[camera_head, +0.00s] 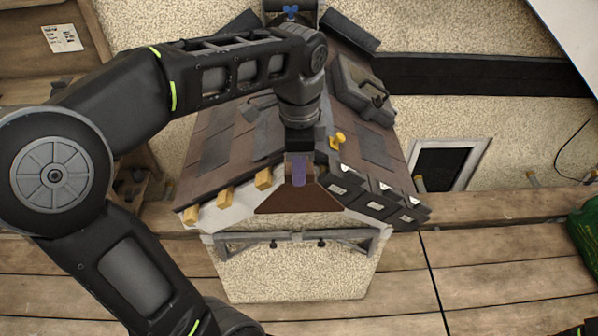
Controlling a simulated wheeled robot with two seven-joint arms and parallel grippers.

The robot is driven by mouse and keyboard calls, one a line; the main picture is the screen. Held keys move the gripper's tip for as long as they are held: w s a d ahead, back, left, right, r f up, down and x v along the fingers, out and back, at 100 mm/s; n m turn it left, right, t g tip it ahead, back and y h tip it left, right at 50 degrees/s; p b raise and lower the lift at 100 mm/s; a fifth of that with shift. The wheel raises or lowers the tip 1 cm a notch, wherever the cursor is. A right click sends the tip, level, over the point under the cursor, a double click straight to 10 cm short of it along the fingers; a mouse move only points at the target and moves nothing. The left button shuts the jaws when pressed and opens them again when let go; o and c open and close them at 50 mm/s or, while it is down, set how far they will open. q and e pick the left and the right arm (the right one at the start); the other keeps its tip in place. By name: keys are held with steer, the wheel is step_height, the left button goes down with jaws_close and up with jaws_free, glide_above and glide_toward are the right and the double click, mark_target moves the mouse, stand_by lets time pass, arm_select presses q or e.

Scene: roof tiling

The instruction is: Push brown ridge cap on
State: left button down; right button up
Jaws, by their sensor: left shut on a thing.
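The brown ridge cap (298,201) is at the front end of the roof ridge, at the top of the front gable. My left gripper (299,168) points down at the ridge from above and is shut on the cap. A purple part shows between its fingers. The small roof (215,145) has brown tiles and several darker grey ones. Whether the cap is fully seated on the ridge is hard to tell, as the gripper and arm cover the ridge behind it. My right gripper is not in view.
A yellow knob (338,140) sits on the roof right of the gripper. The plank floor (500,265) in front is mostly clear.

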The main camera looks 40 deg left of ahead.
arm_select(q)
steer(key=shift+w+a+f, duration=0.25)
steer(key=shift+f, duration=0.05)
steer(key=shift+w+a, duration=0.15)
steer(key=shift+w, duration=0.1)
steer(key=shift+w+a+p, duration=0.5)
steer(key=shift+w+a, duration=0.55)
steer(key=shift+w, duration=0.3)
steer(key=shift+w+a, duration=0.1)
